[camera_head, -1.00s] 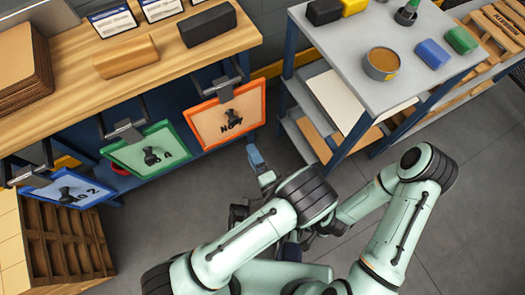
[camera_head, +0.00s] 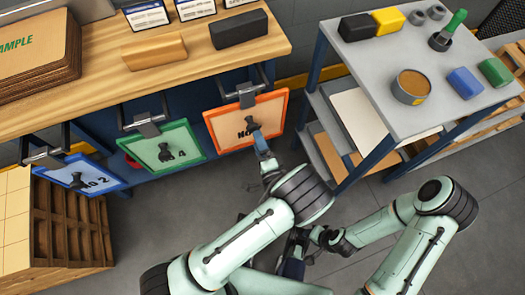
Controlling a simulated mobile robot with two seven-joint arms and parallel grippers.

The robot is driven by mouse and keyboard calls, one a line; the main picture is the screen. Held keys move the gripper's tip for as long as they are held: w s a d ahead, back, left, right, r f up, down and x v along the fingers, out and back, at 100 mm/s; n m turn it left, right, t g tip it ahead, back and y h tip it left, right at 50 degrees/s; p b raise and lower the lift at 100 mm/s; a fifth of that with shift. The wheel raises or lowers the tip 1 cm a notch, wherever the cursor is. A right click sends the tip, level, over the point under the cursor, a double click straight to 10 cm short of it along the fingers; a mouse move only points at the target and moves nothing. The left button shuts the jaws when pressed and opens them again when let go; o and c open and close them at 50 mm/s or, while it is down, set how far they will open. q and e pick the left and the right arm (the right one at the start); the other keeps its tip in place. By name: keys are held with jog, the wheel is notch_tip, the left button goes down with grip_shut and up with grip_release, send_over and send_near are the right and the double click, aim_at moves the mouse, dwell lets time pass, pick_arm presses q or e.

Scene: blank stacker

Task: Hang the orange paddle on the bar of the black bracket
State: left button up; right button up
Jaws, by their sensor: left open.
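The orange paddle (camera_head: 222,128), a framed panel with dark lettering, hangs at the front of the wooden bench. Its grey top clip (camera_head: 246,97) is at the bar of the black bracket (camera_head: 266,76); the exact contact is too small to tell. A dark knob (camera_head: 251,122) stands out from the paddle's face. My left gripper (camera_head: 258,138) is open, its tips at or very near the knob; I cannot tell whether they touch it. My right gripper (camera_head: 318,236) is low in the middle, mostly hidden by my arms, and its jaws do not show.
A green paddle (camera_head: 185,137) and a blue paddle (camera_head: 100,178) hang to the left on similar brackets. A wooden crate (camera_head: 70,225) stands lower left. A grey shelf table (camera_head: 365,55) bounds the right side. Open floor lies between bench and shelf.

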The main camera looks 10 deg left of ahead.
pick_arm(q)
jog(key=shift+x, duration=2.35)
grip_shut()
